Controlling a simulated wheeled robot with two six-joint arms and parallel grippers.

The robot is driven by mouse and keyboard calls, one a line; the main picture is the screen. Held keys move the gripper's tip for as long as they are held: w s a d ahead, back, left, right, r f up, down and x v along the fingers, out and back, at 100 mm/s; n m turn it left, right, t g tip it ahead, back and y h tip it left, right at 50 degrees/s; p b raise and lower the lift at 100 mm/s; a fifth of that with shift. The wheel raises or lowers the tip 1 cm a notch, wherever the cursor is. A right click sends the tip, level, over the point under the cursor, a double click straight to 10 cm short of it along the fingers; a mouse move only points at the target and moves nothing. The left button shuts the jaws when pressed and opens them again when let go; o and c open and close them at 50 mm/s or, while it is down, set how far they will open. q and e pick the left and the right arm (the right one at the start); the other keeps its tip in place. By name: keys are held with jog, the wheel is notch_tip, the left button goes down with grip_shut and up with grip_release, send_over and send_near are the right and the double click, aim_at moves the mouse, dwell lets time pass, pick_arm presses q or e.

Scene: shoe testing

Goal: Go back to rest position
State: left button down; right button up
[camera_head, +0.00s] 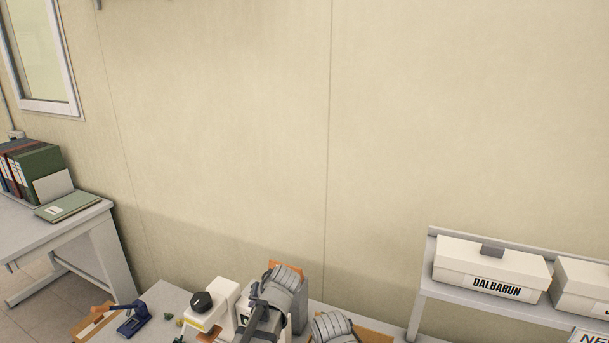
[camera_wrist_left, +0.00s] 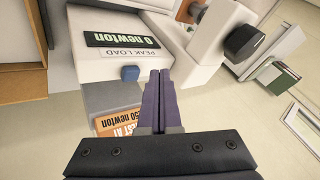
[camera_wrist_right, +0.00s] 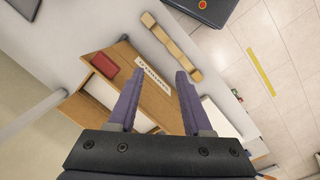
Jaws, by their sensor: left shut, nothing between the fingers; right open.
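My left gripper (camera_wrist_left: 158,76) is shut and empty in the left wrist view, with its purple fingers together in front of a white testing machine (camera_wrist_left: 190,60). In the head view my left arm (camera_head: 283,288) shows at the bottom middle, right of the machine (camera_head: 224,298). My right gripper (camera_wrist_right: 155,76) is open, with nothing between its fingers in the right wrist view.
A shelf (camera_head: 500,311) with white boxes, one marked "DALBARUN" (camera_head: 490,266), stands at right. A desk (camera_head: 30,232) with binders (camera_head: 38,165) is at left. Below my right gripper are a wooden holder (camera_wrist_right: 120,87), a red item (camera_wrist_right: 104,65) and a wooden piece (camera_wrist_right: 172,47).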

pick_arm(q)
jog(key=s+a+f+g+h, duration=0.1)
jog(key=s+f+g+h, duration=0.15)
jog(key=s, duration=0.55)
jog(key=s+f+g+h, duration=0.2)
jog(key=s+h, duration=0.1)
jog(key=s, duration=0.6)
jog(key=s+d+f+m+y+b, duration=0.1)
jog(key=s+d+f+m+b, duration=0.2)
jog(key=d, duration=0.7)
notch_tip(320, 180, down, 3)
jog(key=s+b, duration=0.2)
jog(key=b, duration=0.1)
jog(key=shift+s+d+m+g, duration=0.15)
jog(key=shift+d+m+g, duration=0.2)
jog(key=shift+d+m, duration=0.05)
